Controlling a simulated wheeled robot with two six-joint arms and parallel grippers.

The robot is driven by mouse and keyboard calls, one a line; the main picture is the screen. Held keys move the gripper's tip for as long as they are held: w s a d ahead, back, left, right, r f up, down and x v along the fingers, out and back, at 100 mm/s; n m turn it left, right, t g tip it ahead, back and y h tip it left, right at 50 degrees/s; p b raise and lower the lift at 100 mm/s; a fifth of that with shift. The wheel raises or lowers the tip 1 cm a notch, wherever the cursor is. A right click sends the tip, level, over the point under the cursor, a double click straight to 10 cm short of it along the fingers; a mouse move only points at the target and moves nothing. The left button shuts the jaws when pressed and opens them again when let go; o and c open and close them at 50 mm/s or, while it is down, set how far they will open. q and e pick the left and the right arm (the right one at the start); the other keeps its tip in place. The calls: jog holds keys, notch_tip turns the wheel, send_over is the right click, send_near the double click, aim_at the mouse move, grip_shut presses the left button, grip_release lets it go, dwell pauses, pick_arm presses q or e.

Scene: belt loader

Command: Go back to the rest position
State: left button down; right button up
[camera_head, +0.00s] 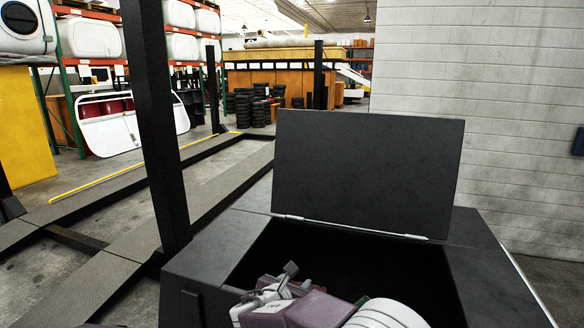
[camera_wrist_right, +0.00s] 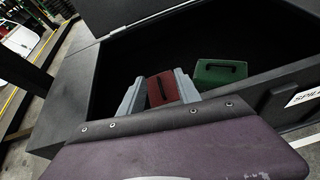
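A black bin (camera_head: 192,262) with its flat lid (camera_head: 365,170) standing open fills the lower right of the head view. My right gripper (camera_head: 272,282) is over the bin's opening. In the right wrist view its two grey fingers (camera_wrist_right: 158,92) stand apart, so it looks open. A red case (camera_wrist_right: 163,88) with a dark handle shows between and beyond the fingers, inside the bin; whether it touches them cannot be told. A green case (camera_wrist_right: 220,71) lies to its right in the bin. My left gripper is not in view.
A black post (camera_head: 158,120) and low ramps (camera_head: 80,285) stand left of the bin. A pale block wall (camera_head: 480,110) rises behind it to the right. Shelves with white tanks (camera_head: 90,38), a white car door (camera_head: 130,122) and stacked tires (camera_head: 252,105) are farther back.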

jog(key=d+f+m+g, duration=0.1)
jog(key=d+f, duration=0.1)
jog(key=d+f+m+g, duration=0.1)
jog(key=d, duration=0.1)
jog(key=shift+w+d+f, duration=0.15)
jog(key=shift+d+f, duration=0.05)
jog(key=shift+f, duration=0.15)
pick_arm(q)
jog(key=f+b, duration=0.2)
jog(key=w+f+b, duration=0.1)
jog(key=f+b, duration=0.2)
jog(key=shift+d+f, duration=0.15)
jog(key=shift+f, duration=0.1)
pick_arm(e)
jog(key=s+d+f+m+g+y, duration=0.2)
jog(key=s+d+f+m+g, duration=0.2)
jog(key=s+m, duration=0.8)
jog(key=s+d+f+m+g+y, duration=0.2)
jog(key=s+d+f+m, duration=0.6)
jog(key=m, duration=0.9)
jog(key=s+f+g, duration=0.2)
jog(key=s+f, duration=0.1)
jog(key=shift+s+d+f+g+y, duration=0.3)
jog(key=shift+s+d+f, duration=0.05)
jog(key=shift+s+d, duration=0.05)
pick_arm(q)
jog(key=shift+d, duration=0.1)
pick_arm(e)
jog(key=shift+d, duration=0.15)
